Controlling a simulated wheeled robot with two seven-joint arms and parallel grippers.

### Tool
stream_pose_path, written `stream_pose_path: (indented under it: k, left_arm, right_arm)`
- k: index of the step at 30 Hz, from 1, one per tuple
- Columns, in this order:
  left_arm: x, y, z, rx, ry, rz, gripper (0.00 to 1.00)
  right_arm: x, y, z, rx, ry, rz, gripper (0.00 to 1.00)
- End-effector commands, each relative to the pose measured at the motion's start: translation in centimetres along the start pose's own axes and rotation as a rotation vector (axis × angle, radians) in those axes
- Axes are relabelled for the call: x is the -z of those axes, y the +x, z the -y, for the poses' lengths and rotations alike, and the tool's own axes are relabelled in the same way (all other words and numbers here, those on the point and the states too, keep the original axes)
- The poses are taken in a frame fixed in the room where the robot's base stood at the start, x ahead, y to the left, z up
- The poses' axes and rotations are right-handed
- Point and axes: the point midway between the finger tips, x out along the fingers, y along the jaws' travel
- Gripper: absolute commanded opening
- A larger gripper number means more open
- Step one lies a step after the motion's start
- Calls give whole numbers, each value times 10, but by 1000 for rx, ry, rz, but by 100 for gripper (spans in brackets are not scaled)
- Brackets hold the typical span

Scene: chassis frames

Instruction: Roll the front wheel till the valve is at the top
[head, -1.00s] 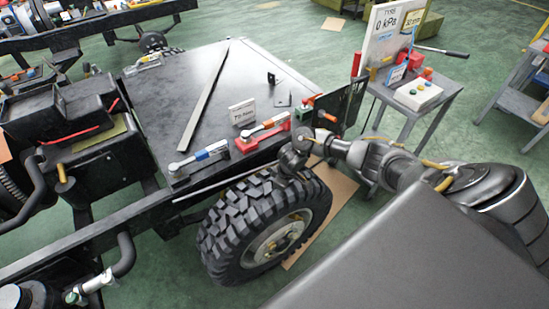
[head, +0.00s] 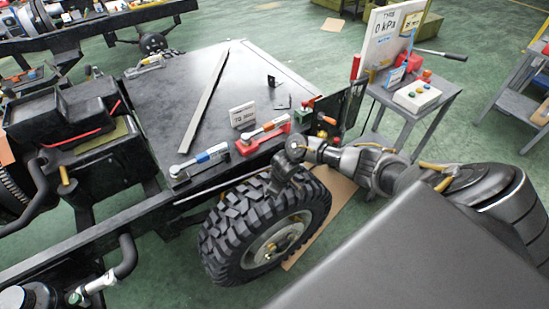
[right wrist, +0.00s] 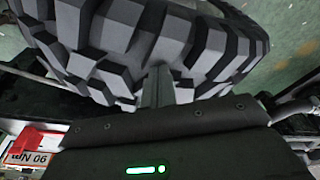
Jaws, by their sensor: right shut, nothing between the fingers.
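The front wheel (head: 228,243) has a chunky black tyre and a pale metal rim with a yellowish hub (head: 279,241). It stands upright on the floor beside the chassis frame. I cannot make out the valve. My right gripper (head: 280,187) is at the top of the tyre, its arm coming in from the right. In the right wrist view the shut fingers (right wrist: 157,88) point at the tread blocks (right wrist: 130,35), touching or very close to them, with nothing held. My left gripper is not in view.
A dark chassis deck (head: 222,95) behind the wheel carries red and blue-handled tools and a long metal strip. A grey cart (head: 420,110) with a gauge sign stands at the back right. Cardboard (head: 325,215) lies beside the wheel.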

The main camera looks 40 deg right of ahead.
Motion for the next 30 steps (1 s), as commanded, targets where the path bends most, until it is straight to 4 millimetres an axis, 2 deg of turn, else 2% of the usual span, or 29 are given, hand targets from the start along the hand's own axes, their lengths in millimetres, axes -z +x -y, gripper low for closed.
stream_pose_path:
  k: [18,30]
  left_arm:
    - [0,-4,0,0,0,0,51]
    - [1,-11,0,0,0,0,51]
  right_arm:
    - [4,1,7,0,0,0,0]
    - [10,5,20,2,-2,1,0]
